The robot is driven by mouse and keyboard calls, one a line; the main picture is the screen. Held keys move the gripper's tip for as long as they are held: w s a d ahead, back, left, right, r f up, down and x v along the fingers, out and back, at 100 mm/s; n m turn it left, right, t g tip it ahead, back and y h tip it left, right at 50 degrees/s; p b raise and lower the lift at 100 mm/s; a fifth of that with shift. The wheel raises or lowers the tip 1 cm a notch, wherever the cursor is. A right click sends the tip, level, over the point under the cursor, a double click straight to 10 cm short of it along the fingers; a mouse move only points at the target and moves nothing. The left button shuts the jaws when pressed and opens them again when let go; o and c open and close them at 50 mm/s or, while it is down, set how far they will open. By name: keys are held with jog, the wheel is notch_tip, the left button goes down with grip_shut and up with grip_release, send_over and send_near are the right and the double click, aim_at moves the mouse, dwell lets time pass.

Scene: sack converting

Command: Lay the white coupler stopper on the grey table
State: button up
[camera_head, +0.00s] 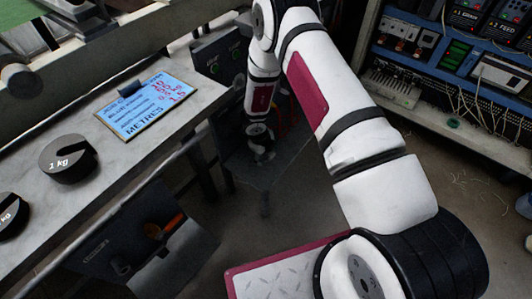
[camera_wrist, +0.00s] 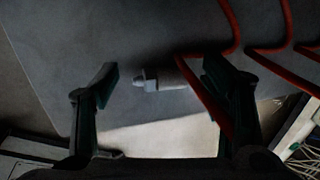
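A small whitish cylinder with a narrower left end, likely the white coupler stopper (camera_wrist: 165,80), shows in the wrist view. It appears over the grey surface, between my fingers. My gripper (camera_wrist: 162,84) is open, with a gap on each side of the cylinder. I cannot tell whether the cylinder rests on the surface or is attached to something. In the head view my gripper (camera_head: 262,150) points down above the low grey table (camera_head: 262,174); the stopper cannot be made out there. The table's grey top (camera_wrist: 60,50) fills much of the wrist view.
A red hose (camera_wrist: 205,95) loops close to the cylinder's right end and my right finger. A bench (camera_head: 130,165) stands at left with a blue sign (camera_head: 148,103) and black weights (camera_head: 68,158). A blue rack (camera_head: 440,60) with electrical boxes and wires stands at right.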

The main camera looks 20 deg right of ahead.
jog(key=shift+r, duration=0.15)
jog(key=v, duration=1.1)
jog(key=shift+a+r, duration=0.15)
jog(key=shift+r, duration=0.2)
jog(key=shift+s, duration=0.1)
